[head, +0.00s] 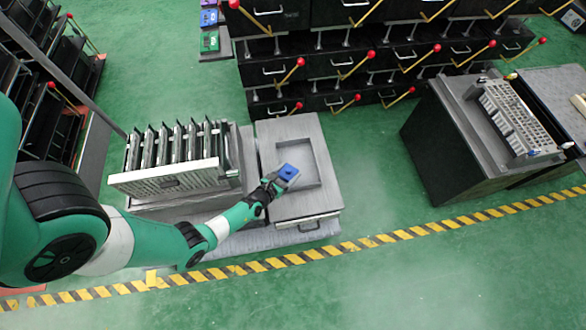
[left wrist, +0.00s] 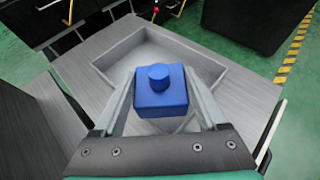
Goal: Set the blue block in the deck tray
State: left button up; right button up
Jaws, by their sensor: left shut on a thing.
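The blue block (left wrist: 160,97), with a round knob on top, is held between the two fingers of my left gripper (left wrist: 160,100) in the left wrist view. In the head view the blue block (head: 288,172) shows at the tip of my left gripper (head: 281,179), over the left part of the deck tray. The deck tray (head: 314,164) is a square grey recess in the top of a grey cabinet. Its rim (left wrist: 118,50) also shows in the left wrist view, around and beyond the block. I cannot tell how high the block is above the tray floor. My right gripper is not in view.
A slotted rack (head: 175,170) with upright plates stands left of the tray cabinet. Black drawers with red-knobbed levers (head: 340,75) stand behind. Another bench with a grey perforated rack (head: 515,120) is at right. Green floor between them is clear.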

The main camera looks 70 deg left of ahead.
aim_at(292, 173)
pick_arm(q)
jog(key=w+f, duration=0.1)
jog(key=f+b, duration=0.1)
jog(key=shift+w+a+f, duration=0.2)
jog(key=shift+w+f, duration=0.2)
jog(key=f+b, duration=0.3)
jog(key=shift+w+f, duration=0.25)
jog(key=shift+f, duration=0.05)
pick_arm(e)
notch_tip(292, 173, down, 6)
pick_arm(q)
jog(key=shift+r, duration=0.15)
jog(key=shift+s+f, duration=0.2)
jog(key=shift+f, duration=0.65)
jog(key=o, duration=1.4)
jog(key=shift+c, duration=0.2)
jog(key=shift+w+a+r, duration=0.15)
jog(key=shift+w+r, duration=0.05)
jog(key=shift+r, duration=0.2)
jog(key=p+v, duration=0.3)
jog(key=v, duration=0.3)
jog(key=p+v, duration=0.4)
jog(key=v, duration=0.2)
jog(key=shift+w+a+r, duration=0.1)
jog(key=shift+w+r, duration=0.15)
jog(key=shift+r, duration=0.15)
jog(key=shift+s+d, duration=0.25)
jog(key=shift+s, duration=0.25)
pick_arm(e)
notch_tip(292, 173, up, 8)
